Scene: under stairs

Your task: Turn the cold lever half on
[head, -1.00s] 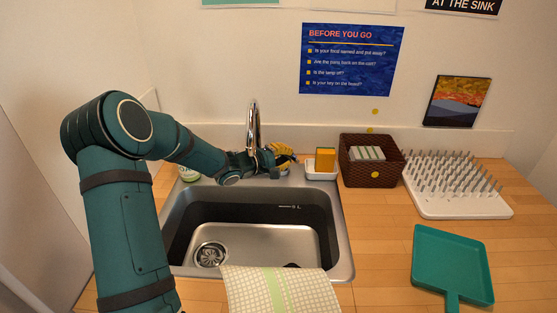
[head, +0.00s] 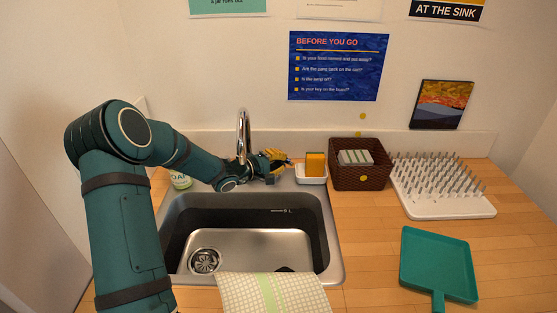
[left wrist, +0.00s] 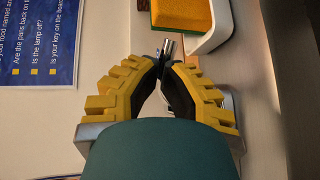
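The chrome tap (head: 243,135) stands behind the sink (head: 328,250), its spout curving up at the rear rim. My left gripper (head: 281,162) is just right of the tap, low over the sink's back ledge. In the left wrist view my left gripper (left wrist: 165,62) has its yellow, black-padded fingers drawn together at the tips. A small metal lever (left wrist: 172,47) shows right at those fingertips; whether they touch it I cannot tell. The lever's base and any cold marking are hidden by the fingers. My right gripper is not in view.
A sponge (head: 315,163) in a white dish (head: 312,180) sits close right of the gripper. A brown basket (head: 360,180), a white drying rack (head: 445,205) and a teal dustpan (head: 438,262) are further right.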

